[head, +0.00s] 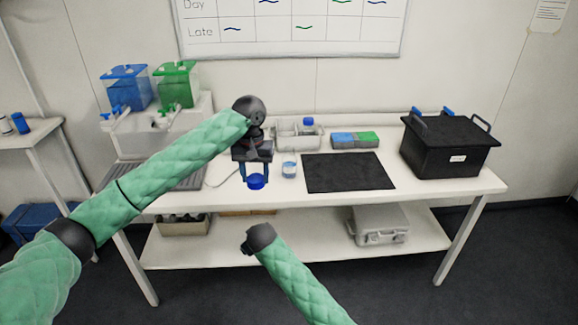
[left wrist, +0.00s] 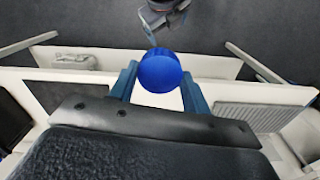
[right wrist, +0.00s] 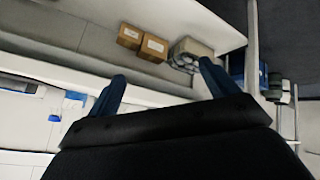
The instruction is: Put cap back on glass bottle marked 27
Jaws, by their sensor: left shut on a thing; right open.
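My left gripper (head: 256,172) is shut on a blue cap (head: 256,182) and holds it above the front part of the bench, left of a small glass bottle. The cap shows round between the fingers in the left wrist view (left wrist: 160,71). The glass bottle (head: 289,167) stands upright on the bench and has a pale label with blue. Its marking is too small to read, and no blue cap shows on it. My right gripper (right wrist: 162,88) is open and empty, low in front of the bench.
A dark mat (head: 348,173) lies right of the bottle. Behind are a white tray (head: 285,138) with a blue-capped bottle (head: 308,124), and a blue-green box (head: 354,139). A black lidded box (head: 446,147) stands at right; blue (head: 127,86) and green (head: 176,84) tanks stand at left.

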